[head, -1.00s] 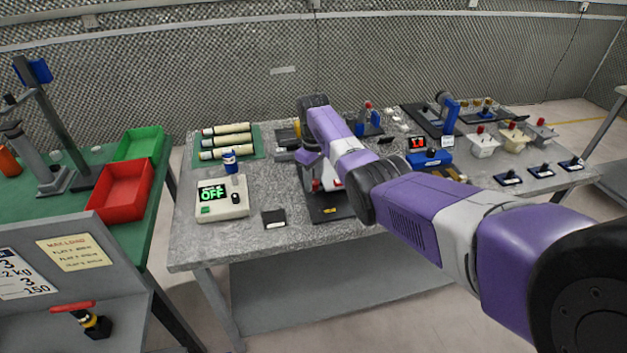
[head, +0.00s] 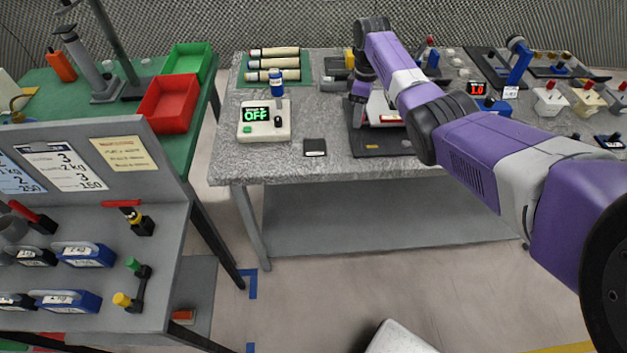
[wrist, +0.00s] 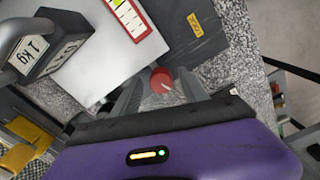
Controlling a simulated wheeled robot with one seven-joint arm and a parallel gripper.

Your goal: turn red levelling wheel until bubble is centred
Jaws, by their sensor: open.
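The red levelling wheel (wrist: 162,82) shows in the wrist view as a small red disc with a pale mark. My gripper (wrist: 160,90) is open, with a grey finger on either side of the wheel; I cannot tell whether they touch it. A pale plate (wrist: 105,65) lies beside the wheel and carries a red-framed white strip (wrist: 130,18); no bubble can be made out. In the head view my gripper (head: 360,92) is over the black base (head: 385,147) and the pale plate (head: 377,103); the wheel is not distinguishable there.
On the table are a scale-like box reading OFF (head: 264,120), a small black block (head: 315,147) and a red-digit display (head: 477,88). A grey panel stand (head: 90,220) is at left.

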